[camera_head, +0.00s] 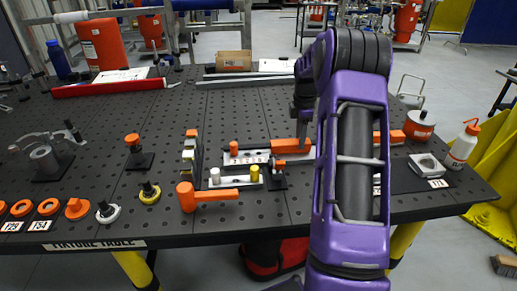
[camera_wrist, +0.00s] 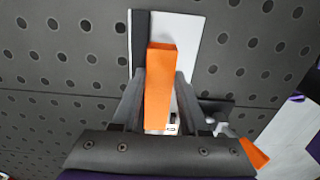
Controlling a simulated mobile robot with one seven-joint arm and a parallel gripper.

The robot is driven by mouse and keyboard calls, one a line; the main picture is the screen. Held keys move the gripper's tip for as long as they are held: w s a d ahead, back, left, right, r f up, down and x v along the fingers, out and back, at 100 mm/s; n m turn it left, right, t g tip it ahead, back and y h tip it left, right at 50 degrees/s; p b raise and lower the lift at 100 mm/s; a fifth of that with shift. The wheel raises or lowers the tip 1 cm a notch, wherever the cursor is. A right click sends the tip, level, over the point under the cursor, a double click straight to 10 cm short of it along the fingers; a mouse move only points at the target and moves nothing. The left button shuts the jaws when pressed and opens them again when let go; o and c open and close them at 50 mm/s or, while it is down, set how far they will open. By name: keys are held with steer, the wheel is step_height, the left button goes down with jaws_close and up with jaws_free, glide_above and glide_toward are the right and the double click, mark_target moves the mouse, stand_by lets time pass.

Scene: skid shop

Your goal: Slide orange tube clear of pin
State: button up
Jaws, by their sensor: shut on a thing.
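An orange tube (camera_wrist: 160,88), a straight squared bar in the wrist view, lies between the two dark fingers of my gripper (camera_wrist: 160,78). The fingers touch its sides, and its far end sticks out past them over a light plate (camera_wrist: 188,38). In the head view, an orange piece (camera_head: 288,146) shows just below my gripper (camera_head: 303,136), at the right end of a light plate (camera_head: 246,157). My purple arm hides much of this spot. I cannot make out the pin, or whether the tube is around it or clear of it.
An orange-handled clamp (camera_head: 210,194) stands near the front of the perforated table. A small plate with white and yellow knobs (camera_head: 232,180) sits close by. The table's left-centre has bare room.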

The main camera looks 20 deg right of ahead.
steer(key=shift+s+d, duration=0.15)
steer(key=shift+d, duration=0.45)
steer(key=o, duration=1.4)
steer(key=shift+o, duration=0.2)
steer(key=shift+r, duration=0.15)
steer(key=shift+r, duration=3.4)
